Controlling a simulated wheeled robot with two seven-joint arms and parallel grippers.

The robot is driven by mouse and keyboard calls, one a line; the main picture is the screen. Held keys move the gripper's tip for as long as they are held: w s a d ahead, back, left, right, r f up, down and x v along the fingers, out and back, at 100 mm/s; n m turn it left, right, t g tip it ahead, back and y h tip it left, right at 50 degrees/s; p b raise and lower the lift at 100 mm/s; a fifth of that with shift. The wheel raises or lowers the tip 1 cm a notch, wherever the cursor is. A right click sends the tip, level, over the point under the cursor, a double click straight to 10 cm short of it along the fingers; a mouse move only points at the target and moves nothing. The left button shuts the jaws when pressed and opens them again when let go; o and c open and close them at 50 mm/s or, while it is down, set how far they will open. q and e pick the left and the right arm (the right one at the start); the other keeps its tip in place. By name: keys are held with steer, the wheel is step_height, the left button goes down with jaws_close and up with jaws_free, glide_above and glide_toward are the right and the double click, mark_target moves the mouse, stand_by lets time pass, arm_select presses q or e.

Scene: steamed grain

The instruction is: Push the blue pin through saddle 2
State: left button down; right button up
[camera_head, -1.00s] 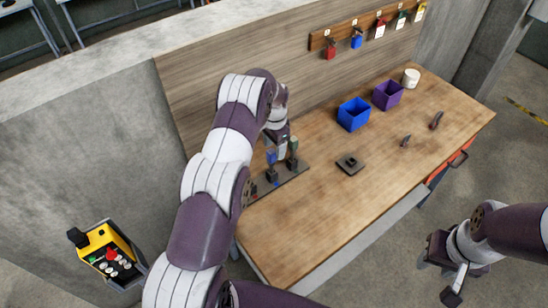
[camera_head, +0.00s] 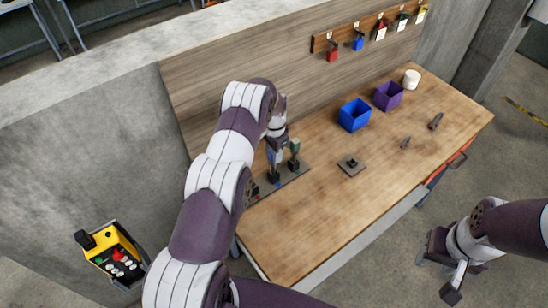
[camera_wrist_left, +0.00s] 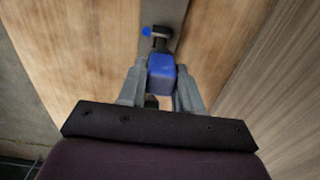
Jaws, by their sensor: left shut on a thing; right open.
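My left gripper (camera_head: 274,150) is shut on a blue block-shaped handle (camera_wrist_left: 161,75), which I take for the blue pin's. The handle sits between both fingers in the left wrist view. Just beyond it is a dark upright holder (camera_wrist_left: 160,40) with a small blue round spot (camera_wrist_left: 147,31) beside it. The holder stands on a grey strip-shaped base (camera_head: 290,178). A green-handled piece (camera_head: 294,147) stands right of the gripper. I cannot tell which holder is saddle 2, nor how far the pin is in. My right gripper (camera_head: 454,284) is open and empty, off the table's front edge.
A dark square plate with a raised centre (camera_head: 351,166) lies mid-table. A blue bin (camera_head: 355,115), a purple bin (camera_head: 389,96) and a white cup (camera_head: 411,79) stand toward the back right. Padlocks hang on the wall rack. The front of the wooden table (camera_head: 310,235) is clear.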

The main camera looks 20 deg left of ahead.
arm_select(q)
step_height(320, 180, up, 6)
steer(key=b, duration=0.3)
step_height(320, 180, up, 4)
steer(key=shift+s, duration=0.1)
step_height(320, 180, up, 5)
steer(key=p, duration=0.5)
steer(key=shift+r, duration=0.15)
